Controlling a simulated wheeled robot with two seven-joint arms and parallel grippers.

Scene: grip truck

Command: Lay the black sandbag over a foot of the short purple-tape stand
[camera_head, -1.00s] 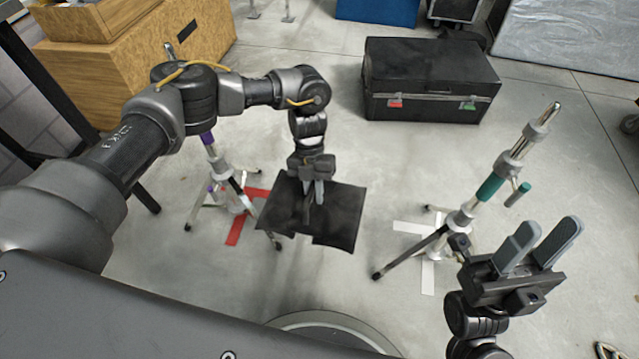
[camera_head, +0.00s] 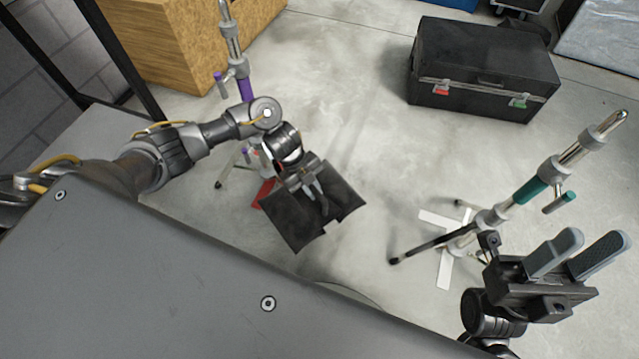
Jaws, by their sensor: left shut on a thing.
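The black sandbag (camera_head: 290,222) hangs from my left gripper (camera_head: 316,190), which is shut on it, with dark flaps spread to either side. The purple-tape stand (camera_head: 244,88) stands behind my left arm, to the upper left of the sandbag. Its lower part and most of its feet are hidden by my arm and the bag; one foot (camera_head: 219,184) shows at the left. The bag is in front of the stand; I cannot tell whether they touch. My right gripper (camera_head: 573,254) is at the lower right, fingers apart, empty.
A green-tape stand (camera_head: 530,190) stands at the right, over a white floor cross (camera_head: 445,270). Red floor tape (camera_head: 263,193) shows beside the sandbag. A black case (camera_head: 484,68) stands at the back right and a wooden crate (camera_head: 180,45) at the back left. Floor between them is clear.

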